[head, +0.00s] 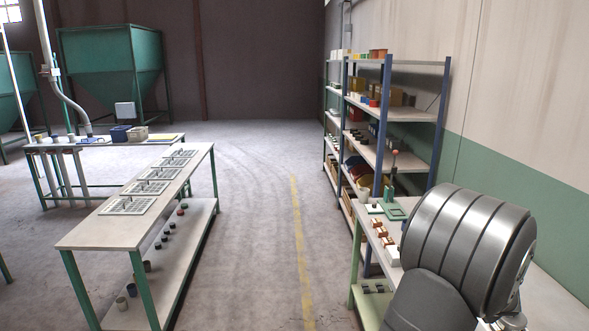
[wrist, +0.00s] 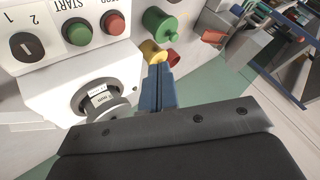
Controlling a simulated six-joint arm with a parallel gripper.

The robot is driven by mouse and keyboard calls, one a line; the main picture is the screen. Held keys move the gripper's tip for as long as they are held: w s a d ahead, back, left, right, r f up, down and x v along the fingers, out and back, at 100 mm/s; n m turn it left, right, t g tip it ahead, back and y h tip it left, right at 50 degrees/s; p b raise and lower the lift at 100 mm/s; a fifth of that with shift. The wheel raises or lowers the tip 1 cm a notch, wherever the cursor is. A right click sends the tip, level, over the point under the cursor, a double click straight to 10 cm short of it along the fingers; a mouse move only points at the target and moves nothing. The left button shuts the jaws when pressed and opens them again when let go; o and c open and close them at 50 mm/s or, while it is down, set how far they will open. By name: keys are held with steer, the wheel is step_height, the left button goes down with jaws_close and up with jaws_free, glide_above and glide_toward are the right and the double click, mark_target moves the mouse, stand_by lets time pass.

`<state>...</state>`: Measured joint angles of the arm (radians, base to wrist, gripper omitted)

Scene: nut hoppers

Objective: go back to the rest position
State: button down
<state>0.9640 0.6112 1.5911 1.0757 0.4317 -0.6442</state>
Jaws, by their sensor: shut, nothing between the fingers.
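My gripper (wrist: 160,70) shows in the wrist view, its blue fingers together with nothing between them. It is close to a white control panel (wrist: 40,64) with a green START button (wrist: 77,32), a red button (wrist: 113,23) and a round dial (wrist: 98,102). A green knob (wrist: 160,24) and a yellow part (wrist: 151,54) appear just beyond the fingertips; I cannot tell whether the fingers touch the yellow part. In the head view, my grey arm fills the lower right, and the fingers are not seen there.
A workbench (head: 78,234) with several pale racks stands at left. Shelving (head: 419,113) with bins stands at right, behind a side table (head: 376,258) holding small parts. Green hoppers (head: 110,60) stand at the back left. The aisle floor (head: 255,220) between is clear.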

steer(key=w+a+r+n+g+y, duration=0.1)
steer(key=a+r+n+g+y, duration=0.1)
steer(key=a+r+n, duration=0.75)
steer(key=s+r+n+g+h, duration=0.2)
steer(key=s+r+n+g, duration=0.2)
steer(key=r, duration=0.5)
steer(key=shift+s+r+n, duration=0.2)
steer(key=shift+s+n, duration=0.15)
steer(key=shift+s, duration=0.65)
steer(key=shift+a, duration=0.1)
